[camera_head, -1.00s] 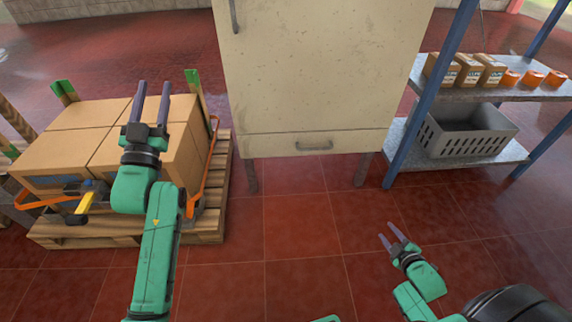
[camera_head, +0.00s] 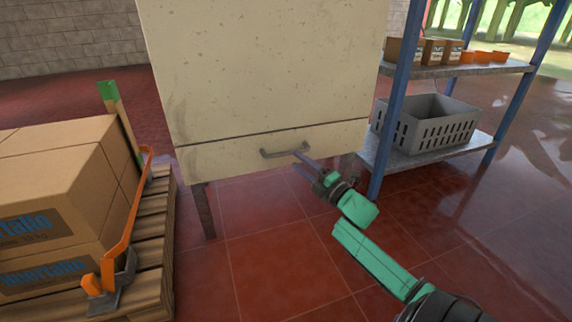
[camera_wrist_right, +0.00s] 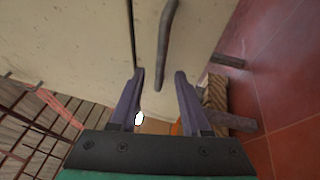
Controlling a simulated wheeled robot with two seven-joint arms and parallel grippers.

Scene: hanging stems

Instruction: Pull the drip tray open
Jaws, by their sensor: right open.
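The drip tray (camera_head: 225,160) is the low cream drawer front at the bottom of the cream cabinet (camera_head: 260,70). It looks flush with the cabinet, with a thin dark seam above it. Its grey bar handle (camera_head: 284,153) sits in the middle of the front. My right gripper (camera_head: 301,160) is open at the right end of the handle. In the right wrist view the handle (camera_wrist_right: 167,45) runs down so that its lower end appears between the open fingertips (camera_wrist_right: 160,74). Whether the fingers touch it I cannot tell. My left gripper is out of view.
A pallet (camera_head: 150,245) with cardboard boxes (camera_head: 60,190) and an orange bar stands at the left. A blue-post shelf (camera_head: 393,100) with a grey crate (camera_head: 425,128), small boxes and orange bins is at the right. The red tiled floor before the cabinet is clear.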

